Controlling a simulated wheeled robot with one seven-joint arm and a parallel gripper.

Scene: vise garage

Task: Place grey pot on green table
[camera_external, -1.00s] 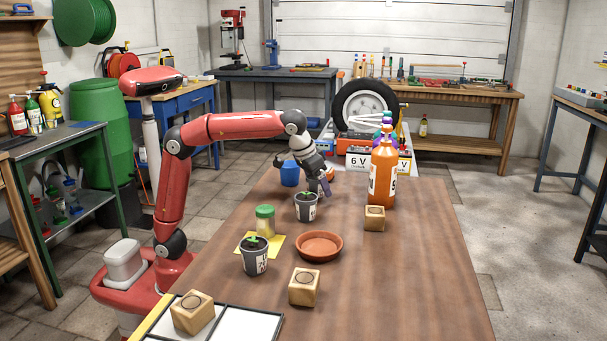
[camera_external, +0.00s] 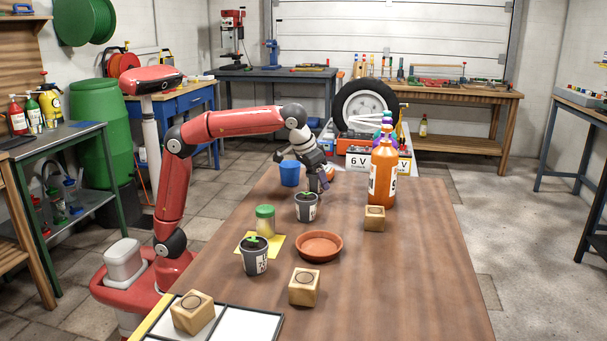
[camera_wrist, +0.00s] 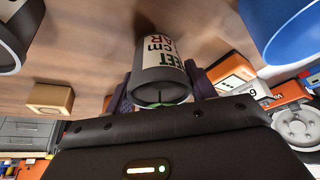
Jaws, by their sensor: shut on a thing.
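A grey pot (camera_external: 306,210) with a white label and a small green plant stands on the brown table. It also shows in the wrist view (camera_wrist: 158,68), between the two fingers of my gripper (camera_wrist: 160,90), which is shut on it. In the external view my gripper (camera_external: 319,186) is at the pot's far right side, and the pot looks upright at table level; I cannot tell whether it touches the tabletop. A second grey pot (camera_external: 254,259) with a plant stands nearer the camera. A table with a green frame (camera_external: 120,182) stands at the left.
Near the held pot are a blue pot (camera_external: 289,173), a green-lidded jar (camera_external: 265,220), an orange bottle (camera_external: 382,177) and a terracotta saucer (camera_external: 319,246). Wooden blocks (camera_external: 304,287) stand around. The brown table's right side (camera_external: 430,270) is clear.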

